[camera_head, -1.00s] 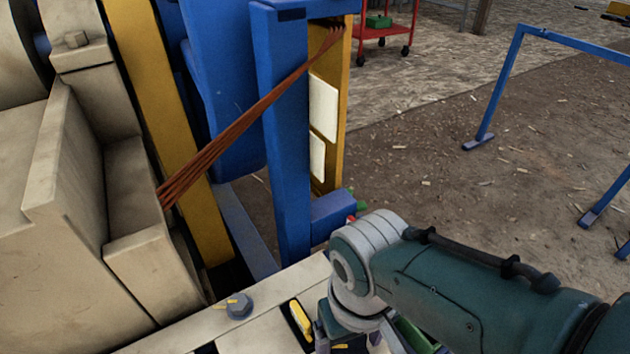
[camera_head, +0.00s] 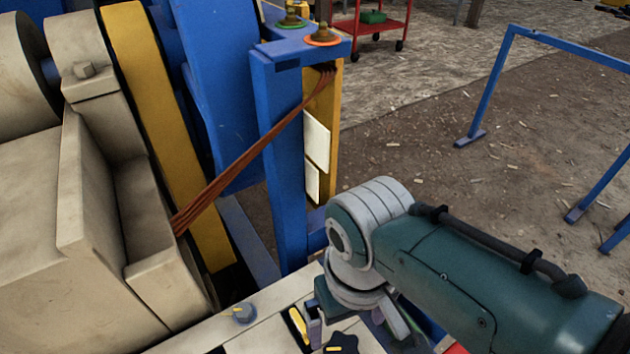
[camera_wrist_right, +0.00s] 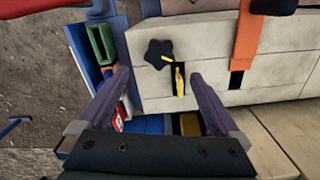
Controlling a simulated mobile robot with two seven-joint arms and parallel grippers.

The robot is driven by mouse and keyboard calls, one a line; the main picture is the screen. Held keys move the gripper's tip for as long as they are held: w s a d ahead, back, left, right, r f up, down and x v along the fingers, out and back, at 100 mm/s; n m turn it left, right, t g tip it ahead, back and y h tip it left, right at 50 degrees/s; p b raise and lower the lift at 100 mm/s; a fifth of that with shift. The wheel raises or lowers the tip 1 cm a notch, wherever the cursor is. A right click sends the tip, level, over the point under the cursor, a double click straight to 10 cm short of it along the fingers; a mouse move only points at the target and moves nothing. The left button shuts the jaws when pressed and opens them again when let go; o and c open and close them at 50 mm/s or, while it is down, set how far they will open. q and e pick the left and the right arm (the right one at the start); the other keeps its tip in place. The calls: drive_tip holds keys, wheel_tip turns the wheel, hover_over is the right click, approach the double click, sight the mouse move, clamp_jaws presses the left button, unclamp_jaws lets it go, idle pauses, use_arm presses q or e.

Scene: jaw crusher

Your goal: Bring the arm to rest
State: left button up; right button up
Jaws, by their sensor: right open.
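My right arm (camera_head: 460,270) reaches in from the lower right in the head view, a dark green and grey arm over the front of the crusher. My right gripper (camera_head: 345,325) points down over the pale beige ledge. In the right wrist view its two purple-grey fingers (camera_wrist_right: 158,85) stand wide apart with nothing between them held. Beyond the tips are a black star knob (camera_wrist_right: 158,53) and a yellow lever (camera_wrist_right: 180,82) in a dark slot; whether the fingers touch anything cannot be told. My left gripper shows in neither view.
The beige crusher body (camera_head: 40,210) fills the left. A blue post (camera_head: 280,160) with a yellow panel rises behind my arm; brown straps (camera_head: 240,165) slant across to it. A blue rail frame (camera_head: 488,90) and a red cart (camera_head: 375,28) stand farther off. Open dirt ground lies right.

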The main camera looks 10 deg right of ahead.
drive_tip(key=shift+r, duration=0.35)
drive_tip(key=s+d+r+t+p, duration=0.2)
drive_tip(key=s+d+r, duration=0.35)
drive_tip(key=r, duration=0.45)
drive_tip(key=s+d+r+t+p, duration=0.2)
drive_tip(key=s+d+r+p, duration=0.15)
drive_tip(key=s+r, duration=0.45)
wheel_tip(320, 180, up, 40)
drive_tip(key=w+p, duration=0.1)
drive_tip(key=p, duration=3.6)
drive_tip(key=shift+w+f, duration=0.2)
drive_tip(key=shift+d, duration=0.1)
